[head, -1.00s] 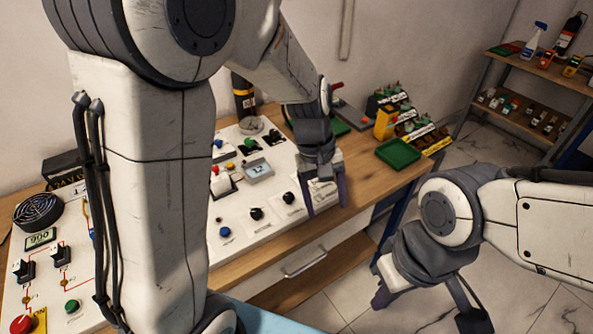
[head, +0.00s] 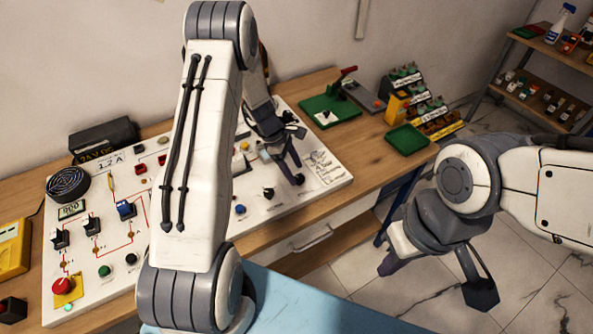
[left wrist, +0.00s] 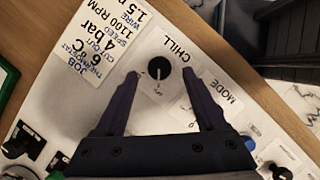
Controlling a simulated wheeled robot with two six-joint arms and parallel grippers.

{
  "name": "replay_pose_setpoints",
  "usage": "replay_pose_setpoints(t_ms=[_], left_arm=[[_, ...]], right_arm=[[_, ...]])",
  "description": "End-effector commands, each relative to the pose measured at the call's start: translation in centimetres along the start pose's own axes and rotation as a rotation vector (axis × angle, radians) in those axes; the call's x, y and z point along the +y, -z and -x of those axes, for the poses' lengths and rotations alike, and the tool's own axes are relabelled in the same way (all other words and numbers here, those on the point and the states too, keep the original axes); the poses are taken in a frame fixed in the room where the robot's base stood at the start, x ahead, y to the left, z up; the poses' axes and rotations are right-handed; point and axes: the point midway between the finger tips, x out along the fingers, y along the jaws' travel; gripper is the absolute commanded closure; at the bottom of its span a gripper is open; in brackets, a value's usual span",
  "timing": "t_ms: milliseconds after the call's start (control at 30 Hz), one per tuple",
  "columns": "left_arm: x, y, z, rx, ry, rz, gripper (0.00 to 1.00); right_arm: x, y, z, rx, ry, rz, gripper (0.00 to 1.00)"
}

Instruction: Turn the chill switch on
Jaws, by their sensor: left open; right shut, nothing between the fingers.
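The chill switch is a round black knob (left wrist: 160,68) on a white panel beside the printed word CHILL in the left wrist view. Its white pointer mark faces the small label below it, which seems to read OFF. My left gripper (left wrist: 160,78) is open, with one finger on each side of the knob and gaps on both sides. In the head view my left gripper (head: 287,167) is over the panel's right part, and a black knob (head: 299,180) shows at its fingertips. My right gripper (head: 386,264) is shut and empty, off the bench's front right.
A MODE label (left wrist: 222,93) and a blue button (left wrist: 249,143) lie near the right finger. A job card (left wrist: 90,45) is printed on the panel. Other switches and a red button (head: 64,286) fill the panel's left. A green tray (head: 407,138) stands right.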

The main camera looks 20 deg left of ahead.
Motion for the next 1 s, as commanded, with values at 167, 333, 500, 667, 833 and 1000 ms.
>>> replay_pose_setpoints(t_ms=[167, 333, 500, 667, 833, 1000], left_arm=[[0.0, 0.0, -1.8, -0.001, 0.000, 0.000, 0.28], [0.0, 0.0, -2.2, 0.000, -0.001, -0.002, 0.28], [0.0, 0.0, -2.2, 0.000, -0.001, -0.002, 0.28], [0.0, 0.0, -2.2, 0.000, -0.001, -0.002, 0.89], [0.0, 0.0, -2.2, 0.000, 0.000, -0.003, 1.00], [0.1, 0.0, -2.2, 0.000, 0.010, -0.026, 1.00]], right_arm=[[0.0, 0.0, 0.5, 0.000, 0.000, 0.000, 1.00], [0.0, 0.0, 0.5, 0.000, 0.000, 0.000, 1.00], [0.0, 0.0, 0.5, 0.000, 0.000, 0.000, 1.00], [0.0, 0.0, 0.5, 0.000, 0.000, 0.000, 1.00], [0.0, 0.0, 0.5, 0.000, 0.000, 0.000, 1.00], [0.0, 0.0, 0.4, 0.000, 0.000, 0.000, 1.00]])
